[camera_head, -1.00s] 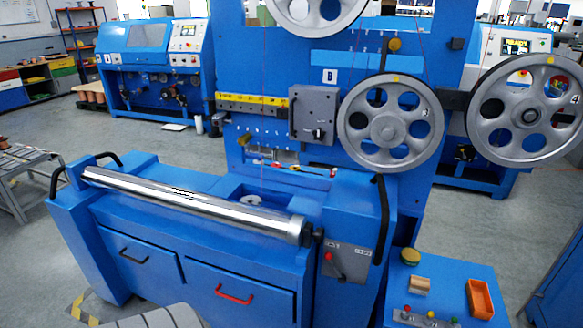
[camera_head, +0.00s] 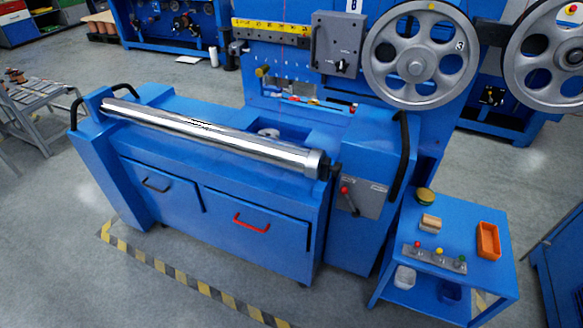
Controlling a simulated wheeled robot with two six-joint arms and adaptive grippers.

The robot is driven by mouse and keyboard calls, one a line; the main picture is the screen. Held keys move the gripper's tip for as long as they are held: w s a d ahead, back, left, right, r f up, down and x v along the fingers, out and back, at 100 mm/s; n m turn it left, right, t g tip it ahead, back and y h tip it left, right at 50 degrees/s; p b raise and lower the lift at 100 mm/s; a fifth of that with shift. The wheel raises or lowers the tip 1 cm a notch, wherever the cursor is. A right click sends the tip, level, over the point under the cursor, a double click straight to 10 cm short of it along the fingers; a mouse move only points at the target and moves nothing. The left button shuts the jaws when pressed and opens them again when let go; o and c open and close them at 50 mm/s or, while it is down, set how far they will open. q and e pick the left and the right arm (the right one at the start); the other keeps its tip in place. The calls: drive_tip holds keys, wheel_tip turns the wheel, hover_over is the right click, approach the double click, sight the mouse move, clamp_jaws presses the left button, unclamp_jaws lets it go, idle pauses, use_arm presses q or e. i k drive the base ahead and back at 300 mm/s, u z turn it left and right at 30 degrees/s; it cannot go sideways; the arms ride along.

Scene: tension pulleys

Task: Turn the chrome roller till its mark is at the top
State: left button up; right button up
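The chrome roller (camera_head: 215,136) lies across the top of the blue machine (camera_head: 170,115), sloping down to the right in the head view. Its shiny surface shows bright and dark reflections; I cannot make out a mark on it for certain. A grey collar (camera_head: 313,163) and a dark knob (camera_head: 331,170) are at its right end. Neither of my grippers is in view.
Black handles (camera_head: 402,150) rise at the machine's ends. Spoked pulleys (camera_head: 418,62) hang at the back. A blue side table (camera_head: 458,215) with an orange tray (camera_head: 488,240) and buttons stands right. Striped floor tape (camera_head: 180,275) crosses clear floor in front.

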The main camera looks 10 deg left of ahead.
sight(300, 159)
drive_tip(key=u, duration=1.6)
drive_tip(key=i, duration=1.85)
drive_tip(key=z, duration=3.95)
